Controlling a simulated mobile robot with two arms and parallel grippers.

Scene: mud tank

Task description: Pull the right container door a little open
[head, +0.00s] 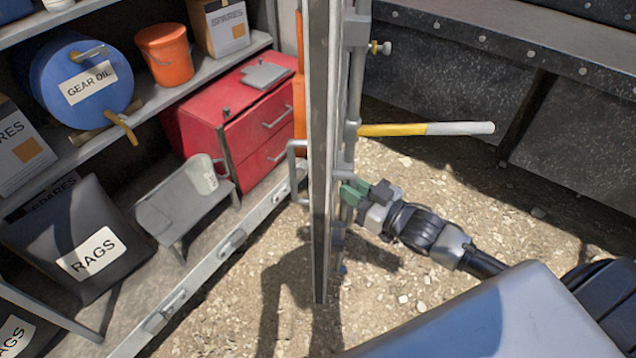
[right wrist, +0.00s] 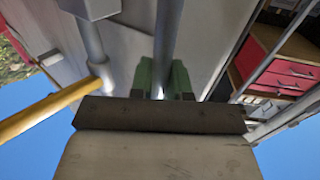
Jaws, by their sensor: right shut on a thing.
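The right container door (head: 319,130) stands swung out from the container, seen almost edge-on in the head view. A grey vertical lock bar (head: 356,90) runs along its outer face. My right gripper (head: 356,194) has green fingers and is shut on this bar, low on the door. In the right wrist view the bar (right wrist: 168,40) passes between the green fingertips (right wrist: 163,80), beside the pale door panel (right wrist: 130,45). A yellow and grey lever handle (head: 425,129) sticks out to the right above my gripper. My left gripper is not in view.
Left of the door, the open container shows shelves with a blue gear oil drum (head: 86,80), an orange bucket (head: 164,54) and a red tool chest (head: 240,125). A metal sill (head: 215,255) edges its floor. Gravel (head: 440,175) lies right of the door; a dark tank wall (head: 470,85) stands behind.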

